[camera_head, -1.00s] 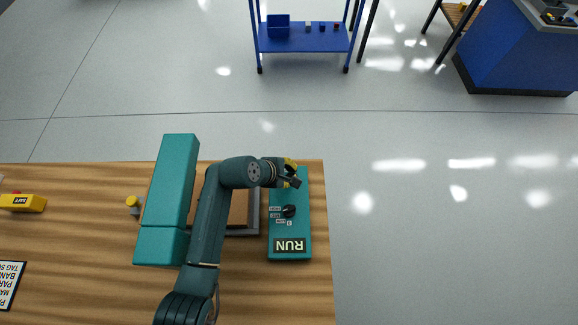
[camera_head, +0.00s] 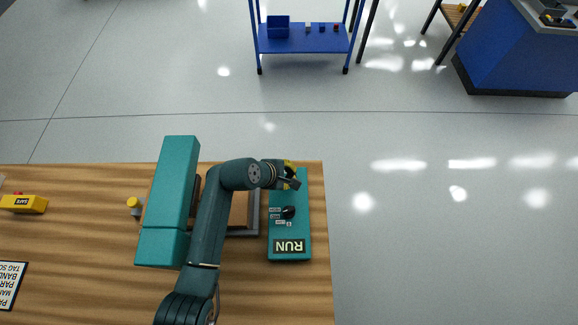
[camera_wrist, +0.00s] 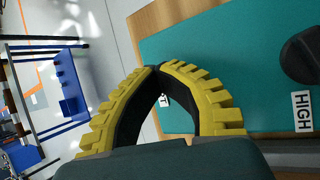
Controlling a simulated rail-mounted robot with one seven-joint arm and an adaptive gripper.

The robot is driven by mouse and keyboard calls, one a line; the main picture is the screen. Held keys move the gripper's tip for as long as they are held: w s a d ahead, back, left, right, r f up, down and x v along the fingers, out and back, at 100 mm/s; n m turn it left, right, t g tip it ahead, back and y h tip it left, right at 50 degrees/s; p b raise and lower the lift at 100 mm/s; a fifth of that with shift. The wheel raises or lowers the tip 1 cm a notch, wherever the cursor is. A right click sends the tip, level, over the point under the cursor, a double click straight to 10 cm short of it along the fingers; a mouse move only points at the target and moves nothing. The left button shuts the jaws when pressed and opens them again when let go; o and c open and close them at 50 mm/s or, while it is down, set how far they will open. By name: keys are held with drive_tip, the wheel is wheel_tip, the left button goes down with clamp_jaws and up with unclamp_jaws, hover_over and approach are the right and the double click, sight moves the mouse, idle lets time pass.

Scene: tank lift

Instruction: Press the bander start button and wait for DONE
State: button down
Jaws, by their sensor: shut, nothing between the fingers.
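The bander is a teal machine (camera_head: 167,215) on the wooden table, with a low teal control panel (camera_head: 302,222) at its right. The panel's display (camera_head: 289,246) reads RUN, upside down in the head view. A black knob (camera_head: 288,212) with small labels sits above the display. My gripper (camera_head: 291,171) is over the panel's far end. In the wrist view its yellow-ribbed fingers (camera_wrist: 156,69) are shut with nothing between them, tips over the teal surface. A label partly shows between the fingers, only its last letter readable as T. The start button itself is hidden.
The knob (camera_wrist: 302,55) and a HIGH label show at the right of the wrist view. A yellow SAFE box (camera_head: 24,204) and a printed card (camera_head: 10,284) lie on the table at the left. A blue shelf cart (camera_head: 303,40) stands beyond, across open floor.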

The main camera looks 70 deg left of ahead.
drive_tip(key=shift+s+d+r+p, duration=0.1)
drive_tip(key=shift+r+p, duration=0.6)
drive_tip(key=shift+p, duration=0.05)
drive_tip(key=shift+r, duration=0.15)
wheel_tip(320, 180, up, 6)
drive_tip(key=p, duration=0.7)
drive_tip(key=shift+r, duration=0.1)
